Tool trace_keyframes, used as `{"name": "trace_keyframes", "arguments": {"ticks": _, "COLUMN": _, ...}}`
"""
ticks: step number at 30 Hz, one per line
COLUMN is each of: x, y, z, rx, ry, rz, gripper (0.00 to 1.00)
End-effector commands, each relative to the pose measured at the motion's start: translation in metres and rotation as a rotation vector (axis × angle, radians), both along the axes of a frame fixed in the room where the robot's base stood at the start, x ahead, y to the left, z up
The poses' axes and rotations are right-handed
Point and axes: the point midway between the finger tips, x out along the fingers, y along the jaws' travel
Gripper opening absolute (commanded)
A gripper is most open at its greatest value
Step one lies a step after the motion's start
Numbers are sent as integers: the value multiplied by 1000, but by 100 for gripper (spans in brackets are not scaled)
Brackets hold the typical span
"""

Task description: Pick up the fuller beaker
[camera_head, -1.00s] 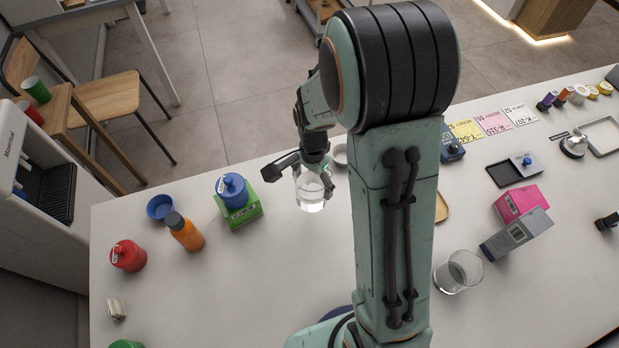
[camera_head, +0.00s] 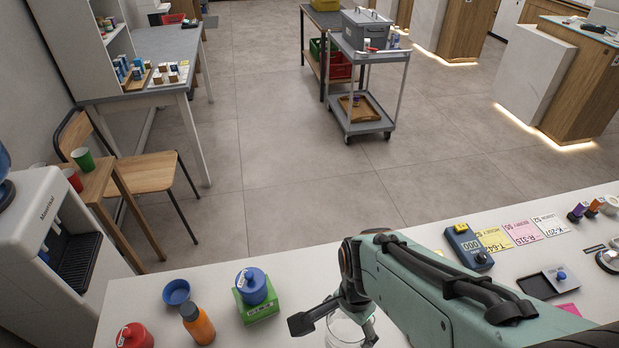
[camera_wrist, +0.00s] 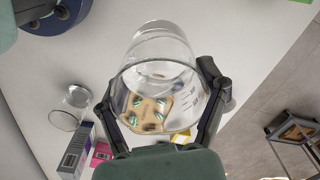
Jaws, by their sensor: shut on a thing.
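A clear glass beaker (camera_wrist: 160,50) is between the fingers of my gripper (camera_wrist: 160,76) in the wrist view, one finger on each side of its wall. My gripper is shut on it. In the head view the held beaker (camera_head: 343,334) shows only in part at the bottom edge, with my gripper (camera_head: 335,322) around it. The liquid level is hard to read in these views. A second clear beaker (camera_wrist: 70,108) stands on the counter at the left of the wrist view, apart from my gripper. It is out of the head view.
On the counter (camera_head: 225,285) are a blue jar (camera_head: 256,288) on a green box (camera_head: 258,312), an orange bottle (camera_head: 198,325), a red jar (camera_head: 134,337) and a blue bowl (camera_head: 176,292). A blue meter (camera_head: 468,246) stands right of my arm. A tan tray (camera_wrist: 150,112) shows through the held beaker.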

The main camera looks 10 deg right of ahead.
Motion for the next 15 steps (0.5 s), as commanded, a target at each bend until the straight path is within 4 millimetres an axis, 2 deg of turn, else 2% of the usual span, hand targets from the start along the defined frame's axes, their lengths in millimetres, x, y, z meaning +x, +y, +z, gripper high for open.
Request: {"name": "trace_keyframes", "arguments": {"ticks": 15, "x": -9, "y": 1, "z": 4, "rx": 0, "ry": -1, "rz": 0, "gripper": 32}}
